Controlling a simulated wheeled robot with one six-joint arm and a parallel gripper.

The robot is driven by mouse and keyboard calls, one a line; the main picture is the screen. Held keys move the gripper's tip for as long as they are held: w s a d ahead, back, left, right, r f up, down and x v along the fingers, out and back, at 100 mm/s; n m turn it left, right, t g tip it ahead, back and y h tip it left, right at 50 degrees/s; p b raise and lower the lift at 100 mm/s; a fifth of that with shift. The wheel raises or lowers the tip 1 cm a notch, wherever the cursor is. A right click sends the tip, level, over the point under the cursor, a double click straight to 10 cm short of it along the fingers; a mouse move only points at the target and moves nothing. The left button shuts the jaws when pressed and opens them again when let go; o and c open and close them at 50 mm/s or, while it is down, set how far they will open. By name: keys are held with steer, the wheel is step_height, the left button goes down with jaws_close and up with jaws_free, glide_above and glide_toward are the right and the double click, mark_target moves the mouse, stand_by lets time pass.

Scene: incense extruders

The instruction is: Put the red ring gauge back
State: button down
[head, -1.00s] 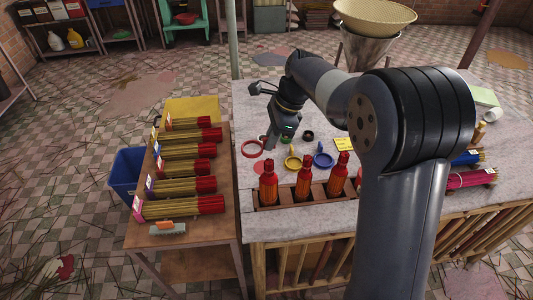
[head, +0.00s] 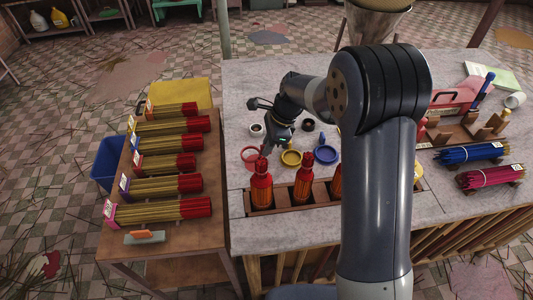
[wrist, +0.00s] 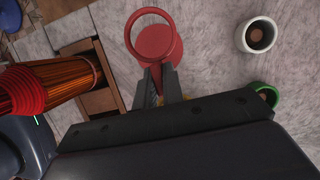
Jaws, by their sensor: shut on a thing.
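The red ring gauge (wrist: 127,30) is a thin red ring with a handle. My gripper (wrist: 160,82) is shut on its handle, and the ring sticks out beyond the fingertips. In the wrist view the ring partly overlaps a flat red disc (wrist: 163,45) on the grey tabletop, set off to one side of it. I cannot tell how high the ring is above the top. In the head view the ring (head: 243,156) is at my gripper (head: 265,150), behind the leftmost red-topped bottle (head: 261,187).
A yellow ring gauge (head: 291,158) and a blue one (head: 326,156) lie to the right. A white cup (wrist: 243,36) and a green cup (wrist: 273,97) stand near. Bottles stand in a wooden rack (head: 283,199) in front. Incense bundles (head: 165,162) lie on the left table.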

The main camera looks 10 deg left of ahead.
steer(key=shift+f, duration=1.8)
steer(key=shift+f, duration=0.1)
steer(key=c, duration=1.5)
jaws_free()
steer(key=v, duration=1.2)
